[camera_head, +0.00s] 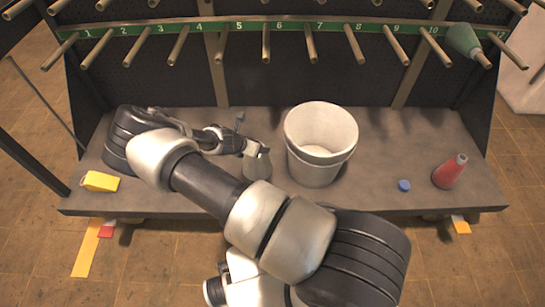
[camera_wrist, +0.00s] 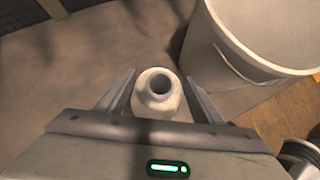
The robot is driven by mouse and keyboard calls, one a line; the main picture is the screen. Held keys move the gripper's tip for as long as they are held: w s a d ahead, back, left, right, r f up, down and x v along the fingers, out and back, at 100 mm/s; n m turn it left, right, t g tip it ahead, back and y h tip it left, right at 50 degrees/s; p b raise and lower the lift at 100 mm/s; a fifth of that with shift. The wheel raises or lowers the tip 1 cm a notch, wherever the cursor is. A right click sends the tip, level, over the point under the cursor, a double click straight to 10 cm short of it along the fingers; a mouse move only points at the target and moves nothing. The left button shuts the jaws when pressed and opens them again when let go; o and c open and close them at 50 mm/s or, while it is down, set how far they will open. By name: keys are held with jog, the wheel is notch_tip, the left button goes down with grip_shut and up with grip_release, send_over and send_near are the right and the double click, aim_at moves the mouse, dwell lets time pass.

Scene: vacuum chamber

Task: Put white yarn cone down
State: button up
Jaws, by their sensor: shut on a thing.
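The white yarn cone (camera_head: 257,166) is upright at the left of the white bucket, at the table. In the wrist view its open top (camera_wrist: 158,88) sits between the two fingers of my gripper (camera_wrist: 158,100). My gripper also shows in the head view (camera_head: 246,148), shut on the upper part of the cone. The cone's lower part is near the grey table top (camera_head: 400,140); I cannot tell whether its base touches. The fingers and the cone's top hide much of the cone in the wrist view.
The white bucket (camera_head: 318,165) stands close right of the cone, also in the wrist view (camera_wrist: 235,50). A yellow object (camera_head: 101,181) lies at left, a blue cap (camera_head: 404,185) and a red cone (camera_head: 449,171) at right. Numbered pegs and a green cone (camera_head: 464,40) are behind.

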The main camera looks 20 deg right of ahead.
jog(key=s+d, duration=0.2)
jog(key=d, duration=0.4)
notch_tip(320, 180, down, 7)
jog(key=b, duration=0.3)
dwell(0.4)
jog(key=o, duration=1.5)
